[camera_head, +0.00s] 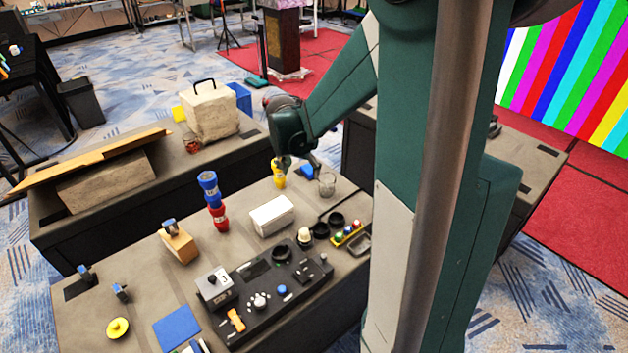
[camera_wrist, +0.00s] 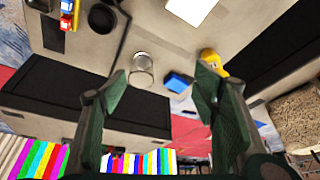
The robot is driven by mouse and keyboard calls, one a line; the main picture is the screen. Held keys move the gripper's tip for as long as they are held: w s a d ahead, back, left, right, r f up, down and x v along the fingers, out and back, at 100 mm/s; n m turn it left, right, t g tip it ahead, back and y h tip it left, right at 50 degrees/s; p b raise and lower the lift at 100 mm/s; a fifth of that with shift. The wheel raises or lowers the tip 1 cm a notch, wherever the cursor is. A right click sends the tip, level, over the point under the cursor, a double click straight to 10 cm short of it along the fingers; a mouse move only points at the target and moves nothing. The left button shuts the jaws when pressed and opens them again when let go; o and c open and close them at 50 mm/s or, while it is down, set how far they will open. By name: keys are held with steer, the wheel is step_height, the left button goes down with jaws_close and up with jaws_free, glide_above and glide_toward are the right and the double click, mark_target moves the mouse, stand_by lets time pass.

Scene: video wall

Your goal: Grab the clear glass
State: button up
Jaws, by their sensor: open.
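The clear glass (camera_head: 327,184) stands on the grey table near its back right corner. In the wrist view the glass (camera_wrist: 142,68) shows ahead of my fingers, nearer the left finger, with nothing touching it. My gripper (camera_head: 299,165) is above the table's back edge, just left of the glass and above it. In the wrist view my gripper (camera_wrist: 165,100) is open, its two green fingers wide apart with nothing between them.
A blue block (camera_head: 306,171) and a yellow object (camera_head: 279,174) stand left of the glass.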

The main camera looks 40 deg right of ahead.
mark_target(327, 182)
steer(key=shift+w+d+f+m+g+p, duration=0.3)
steer(key=shift+d+f+m, duration=0.35)
steer(key=shift+d+f, duration=1)
steer(key=shift+w+d+f+m+g+p, duration=0.3)
steer(key=shift+d+f+m, duration=0.3)
steer(key=shift+d+f, duration=1.1)
steer(key=shift+w+d+f+m+g+p, duration=0.3)
steer(key=shift+d+f+m, duration=0.55)
steer(key=shift+d, duration=1.4)
steer(key=shift+f+h, duration=0.15)
steer(key=shift+h, duration=0.15)
steer(key=shift+b+x, duration=0.35)
steer(key=shift+x, duration=0.95)
steer(key=shift+b+x, duration=0.8)
steer(key=shift+x, duration=1.8)
